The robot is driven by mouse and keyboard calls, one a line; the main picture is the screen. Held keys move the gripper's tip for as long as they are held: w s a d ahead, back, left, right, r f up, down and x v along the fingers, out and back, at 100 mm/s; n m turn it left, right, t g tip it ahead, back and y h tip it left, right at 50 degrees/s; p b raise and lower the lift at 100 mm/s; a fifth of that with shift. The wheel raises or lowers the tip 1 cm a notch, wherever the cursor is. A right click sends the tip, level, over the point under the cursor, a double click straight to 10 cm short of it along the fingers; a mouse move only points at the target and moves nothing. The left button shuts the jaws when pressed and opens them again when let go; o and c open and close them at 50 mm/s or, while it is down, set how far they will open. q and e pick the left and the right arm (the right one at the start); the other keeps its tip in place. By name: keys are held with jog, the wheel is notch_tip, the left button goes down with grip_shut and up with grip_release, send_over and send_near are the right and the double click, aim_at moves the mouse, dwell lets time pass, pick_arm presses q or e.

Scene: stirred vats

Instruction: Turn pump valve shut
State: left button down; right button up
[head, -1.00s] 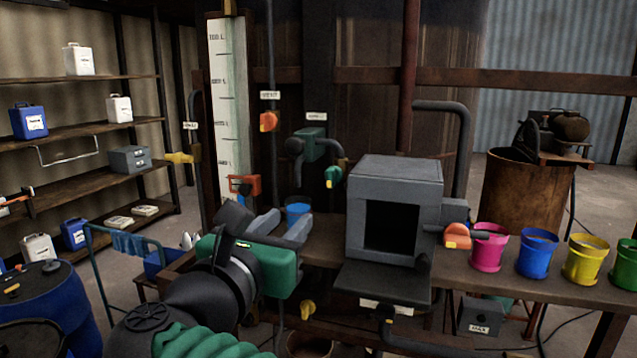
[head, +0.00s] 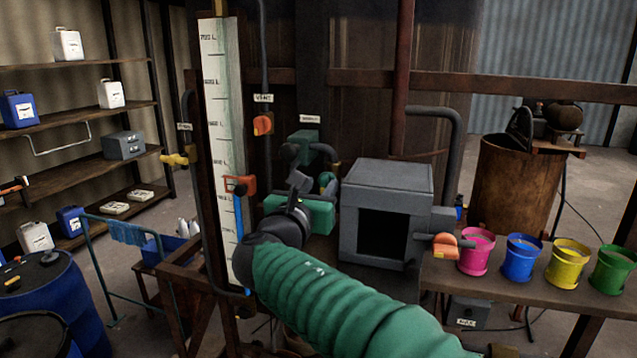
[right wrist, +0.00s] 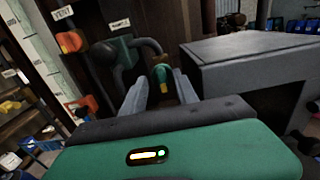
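A teal valve handle with a yellow tip (right wrist: 162,76) sits on the grey pipe from a green pump-like body (right wrist: 122,50). In the head view the handle (head: 327,180) and the green body (head: 305,144) show behind my right gripper (head: 312,184). The small label above the body is not clearly readable. In the right wrist view my right gripper (right wrist: 161,92) is open, its two grey fingers apart. The handle shows between and just beyond the fingertips, its yellow tip pointing down; contact cannot be told. My left gripper is not in view.
A grey box with a dark opening (head: 386,210) stands close right of the gripper. An orange valve (head: 262,125) under a VENT label and a red fitting (head: 240,184) by the white gauge (head: 222,110) are on the left. Several coloured buckets line the bench at right.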

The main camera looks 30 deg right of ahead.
jog(key=shift+s+d, duration=0.1)
jog(key=shift+d, duration=0.05)
grip_shut()
jog(key=shift+f, duration=0.1)
jog(key=shift+f+m+b, duration=0.15)
jog(key=shift+m+b, duration=0.45)
jog(key=shift+b, duration=0.45)
jog(key=m+b, duration=0.7)
jog(key=b, duration=0.2)
jog(key=shift+f+m, duration=0.15)
jog(key=shift+m, duration=0.25)
jog(key=shift+m+b, duration=3.1)
jog(key=shift+m, duration=1.4)
jog(key=shift+f, duration=0.1)
